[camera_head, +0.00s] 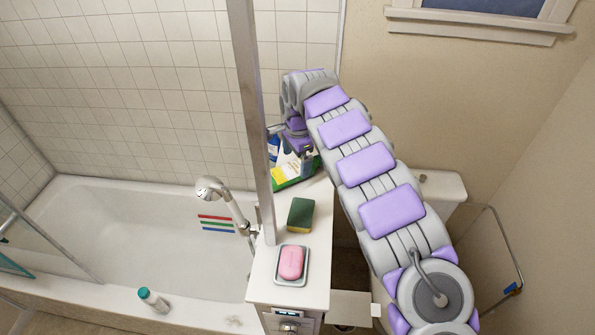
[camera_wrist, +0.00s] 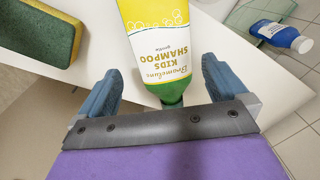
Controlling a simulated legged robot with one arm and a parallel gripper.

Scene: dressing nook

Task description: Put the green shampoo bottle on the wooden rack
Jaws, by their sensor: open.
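The shampoo bottle (camera_wrist: 158,45) shows a yellow and white label reading "Kids Shampoo" and a green cap end in the wrist view. That green end sits between the two fingers of my gripper (camera_wrist: 160,88), with space on both sides. My gripper is open and not closed on the bottle. In the head view, the bottle (camera_head: 287,163) is partly hidden by my arm at the far end of the white counter. I cannot make out a wooden rack in either view.
A green and yellow sponge (camera_head: 300,215) and a pink soap (camera_head: 291,262) in a dish sit on the counter (camera_head: 318,235). A blue bottle (camera_wrist: 285,36) is right of the shampoo in the wrist view. A bathtub (camera_head: 130,215) lies left, beyond a metal post (camera_head: 252,110).

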